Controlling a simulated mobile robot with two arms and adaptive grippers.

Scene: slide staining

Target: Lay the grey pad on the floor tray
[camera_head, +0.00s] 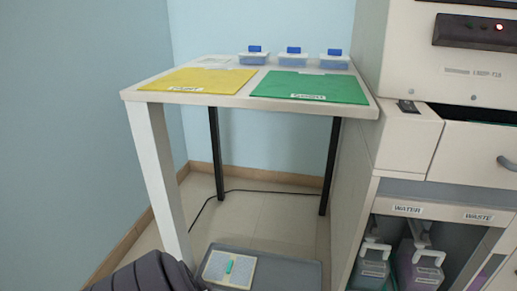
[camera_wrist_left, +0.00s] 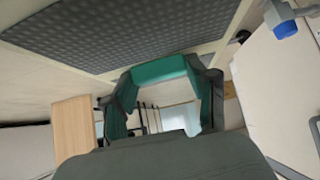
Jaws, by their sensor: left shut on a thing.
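The floor tray (camera_head: 285,272), dark grey and low-rimmed, lies on the floor under the table, at the bottom of the head view. A pale flat piece with a teal strip (camera_head: 213,266) lies over its left part. In the left wrist view a dark grey dimpled sheet (camera_wrist_left: 130,28) spans the top, behind my left gripper (camera_wrist_left: 163,72). The gripper is shut; its exact contact with the pad is unclear. My right gripper is not in view.
A cabinet (camera_head: 400,150) bounds the right side.

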